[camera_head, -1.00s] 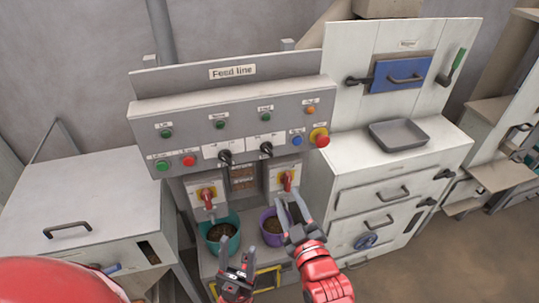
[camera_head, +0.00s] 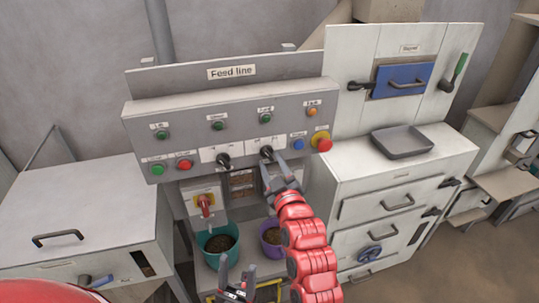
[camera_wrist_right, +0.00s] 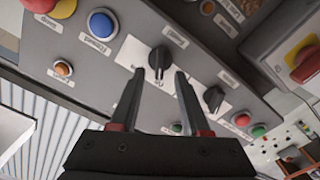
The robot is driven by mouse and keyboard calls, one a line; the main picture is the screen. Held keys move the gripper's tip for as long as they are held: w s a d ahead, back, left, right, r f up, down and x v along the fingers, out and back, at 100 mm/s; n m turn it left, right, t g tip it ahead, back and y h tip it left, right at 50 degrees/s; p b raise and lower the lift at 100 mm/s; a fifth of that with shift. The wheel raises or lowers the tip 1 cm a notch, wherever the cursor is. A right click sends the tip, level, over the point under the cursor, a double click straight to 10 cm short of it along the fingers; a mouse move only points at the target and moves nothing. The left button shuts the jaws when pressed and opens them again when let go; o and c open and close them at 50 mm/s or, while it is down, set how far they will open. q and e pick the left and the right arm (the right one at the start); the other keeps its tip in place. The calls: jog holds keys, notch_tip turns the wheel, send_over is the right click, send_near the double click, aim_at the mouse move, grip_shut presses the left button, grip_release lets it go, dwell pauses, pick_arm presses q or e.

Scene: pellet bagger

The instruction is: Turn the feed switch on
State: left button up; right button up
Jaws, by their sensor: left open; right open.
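The grey "Feed line" panel (camera_head: 190,125) carries two black rotary switches on white plates. The right switch (camera_head: 266,152) has a small plate whose text is too small to read. My right gripper (camera_head: 272,168) is open just in front of it. In the right wrist view the black knob (camera_wrist_right: 168,62) is at the tips of the open right fingers (camera_wrist_right: 161,78), roughly between them; contact cannot be told. The left switch (camera_head: 223,160) stands free, and also shows in the wrist view (camera_wrist_right: 213,98). My left gripper (camera_head: 236,268) is open and empty, low before the panel.
A red emergency button (camera_head: 322,141) and a blue button (camera_head: 298,144) sit right of the switch. Green and red buttons (camera_head: 184,164) are at left.

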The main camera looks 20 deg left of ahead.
aim_at(268, 154)
jog(key=shift+p+x, duration=0.3)
jog(key=shift+x, duration=1)
grip_shut()
